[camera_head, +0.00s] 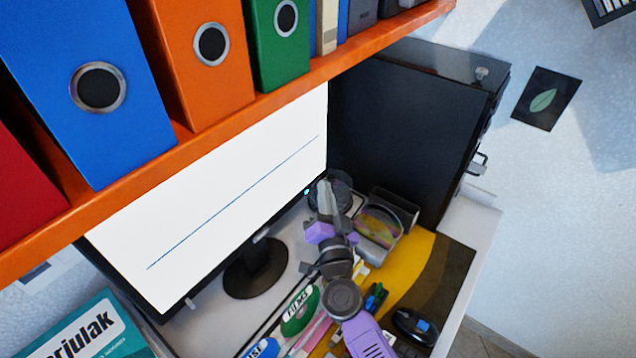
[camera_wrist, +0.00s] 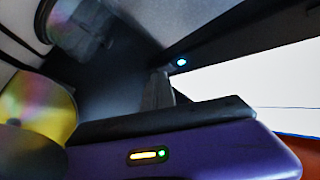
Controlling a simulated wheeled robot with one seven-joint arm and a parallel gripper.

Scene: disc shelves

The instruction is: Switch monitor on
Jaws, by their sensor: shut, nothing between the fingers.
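The monitor (camera_head: 225,200) stands on a round black base under the shelf. Its screen is lit white with a thin dark line across it. A small blue-lit spot (camera_head: 307,191) shows at the lower right corner of its frame; it also shows in the wrist view (camera_wrist: 181,62). My gripper (camera_head: 325,190) is at that corner, just right of the lit spot. In the wrist view its grey fingers (camera_wrist: 158,92) are shut and empty, with their tips close below the lit spot. I cannot tell whether they touch the frame.
An orange shelf (camera_head: 240,112) with several binders overhangs the monitor. A dark cabinet (camera_head: 405,130) stands behind on the right. A disc holder (camera_head: 378,228), pens, loose discs and a black mouse (camera_head: 415,325) crowd the desk around my arm.

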